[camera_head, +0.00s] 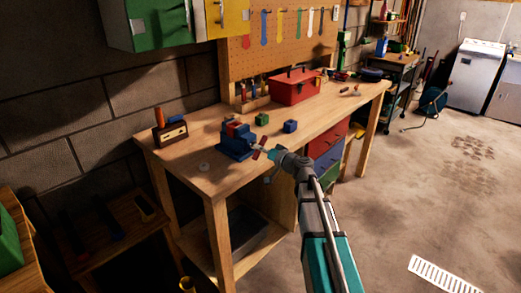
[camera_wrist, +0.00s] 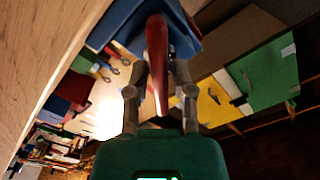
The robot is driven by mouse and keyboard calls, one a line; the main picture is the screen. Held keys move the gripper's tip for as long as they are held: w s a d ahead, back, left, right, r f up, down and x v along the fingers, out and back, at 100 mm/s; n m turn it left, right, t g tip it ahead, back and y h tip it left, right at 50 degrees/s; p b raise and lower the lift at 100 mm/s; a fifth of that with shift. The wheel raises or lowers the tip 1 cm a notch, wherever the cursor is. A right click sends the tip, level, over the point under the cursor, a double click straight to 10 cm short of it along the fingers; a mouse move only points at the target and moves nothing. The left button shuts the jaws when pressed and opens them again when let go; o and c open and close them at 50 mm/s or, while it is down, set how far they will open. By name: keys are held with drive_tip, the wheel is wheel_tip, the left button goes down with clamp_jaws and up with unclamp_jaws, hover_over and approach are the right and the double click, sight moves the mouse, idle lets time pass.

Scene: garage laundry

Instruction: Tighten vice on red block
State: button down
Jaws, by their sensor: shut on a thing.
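The blue vice (camera_head: 236,145) is on the near left part of the wooden workbench. The red block (camera_head: 235,127) shows at the top of the vice, by its jaws; how firmly it is held cannot be told. The vice's red handle (camera_head: 259,147) is on the vice's right side. My gripper (camera_head: 267,152) reaches it from the right. In the wrist view the two fingers of my gripper (camera_wrist: 161,78) are shut on the red handle (camera_wrist: 157,55), one on each side. The blue vice body (camera_wrist: 122,18) is just beyond them. The red block cannot be made out there.
The workbench (camera_head: 205,180) also bears a green block (camera_head: 262,119), a blue block (camera_head: 290,126), a wooden holder (camera_head: 171,134) and a red toolbox (camera_head: 294,87). Tools hang on the pegboard (camera_head: 280,55) behind. Open floor lies to the right of the bench.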

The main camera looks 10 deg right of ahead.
drive_tip(key=shift+s+m, duration=0.1)
drive_tip(key=shift+m, duration=1.8)
drive_tip(key=c, duration=0.6)
unclamp_jaws()
drive_tip(key=shift+c, duration=0.2)
drive_tip(key=shift+s+d, duration=0.1)
drive_tip(key=shift+d, duration=0.05)
drive_tip(key=v, duration=1.1)
drive_tip(key=shift+s+d, duration=0.2)
drive_tip(key=shift+s, duration=0.15)
